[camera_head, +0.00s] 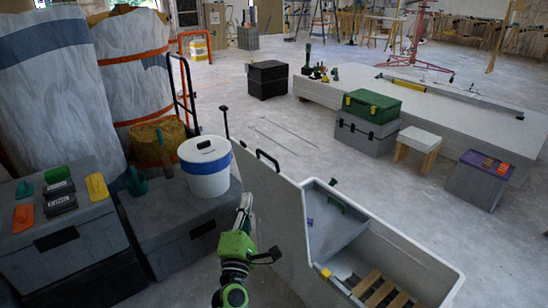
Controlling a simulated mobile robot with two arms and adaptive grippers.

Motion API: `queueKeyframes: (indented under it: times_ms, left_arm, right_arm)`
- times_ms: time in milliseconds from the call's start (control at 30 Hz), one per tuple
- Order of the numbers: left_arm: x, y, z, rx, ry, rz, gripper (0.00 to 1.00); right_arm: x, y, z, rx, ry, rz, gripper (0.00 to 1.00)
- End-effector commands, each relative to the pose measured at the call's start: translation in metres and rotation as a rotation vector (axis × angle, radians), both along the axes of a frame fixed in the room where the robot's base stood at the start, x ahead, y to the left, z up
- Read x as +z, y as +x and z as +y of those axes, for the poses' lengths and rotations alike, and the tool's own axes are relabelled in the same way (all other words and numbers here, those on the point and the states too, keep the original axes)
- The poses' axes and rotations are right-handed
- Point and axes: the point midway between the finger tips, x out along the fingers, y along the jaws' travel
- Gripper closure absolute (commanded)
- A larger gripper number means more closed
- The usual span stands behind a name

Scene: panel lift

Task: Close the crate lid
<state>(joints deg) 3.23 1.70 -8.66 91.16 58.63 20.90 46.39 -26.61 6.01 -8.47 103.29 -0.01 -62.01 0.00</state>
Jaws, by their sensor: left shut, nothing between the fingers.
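The crate (412,250) is a pale, open-topped box at the bottom right. A grey tray with a green handle (335,230) and wooden slats show inside it. A pale panel (275,215) with a black handle rises along the crate's left side; it looks like the lid, standing open. My left gripper (246,201) points upward just left of the panel in the picture, shut and empty. I cannot tell whether it touches the panel. My right gripper is not in view.
A white bucket with a blue band (207,168) stands on a grey case (180,225) left of my gripper. Another grey case (85,245) holds small tools. A low pale platform (440,105), a green toolbox (371,106) and a stool (417,142) stand behind. The floor between is mostly clear.

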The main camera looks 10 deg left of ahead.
Motion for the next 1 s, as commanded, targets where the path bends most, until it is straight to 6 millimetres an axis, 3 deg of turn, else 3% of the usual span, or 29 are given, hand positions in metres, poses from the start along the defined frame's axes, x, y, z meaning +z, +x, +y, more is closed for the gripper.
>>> queueKeyframes:
  times_ms: [167,300,433,600,800,1000]
  left_arm:
    - [0.007,0.018,0.004,0.004,-0.006,-0.007,1.0]
    - [0.014,0.045,0.008,0.003,-0.005,-0.006,1.0]
    - [0.021,0.072,0.013,0.004,-0.003,-0.006,1.0]
    - [0.03,0.101,0.012,0.001,-0.005,-0.004,1.0]
    - [0.039,0.119,-0.003,0.002,-0.003,-0.002,1.0]
    - [0.041,0.124,-0.007,0.002,-0.001,-0.002,1.0]
  right_arm:
    - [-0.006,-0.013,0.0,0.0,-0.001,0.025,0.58]
    - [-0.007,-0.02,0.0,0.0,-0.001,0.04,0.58]
    - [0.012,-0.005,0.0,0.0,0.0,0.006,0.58]
    - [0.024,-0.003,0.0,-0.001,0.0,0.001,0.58]
    - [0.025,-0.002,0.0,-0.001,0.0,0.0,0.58]
    - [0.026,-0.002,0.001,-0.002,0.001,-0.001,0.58]
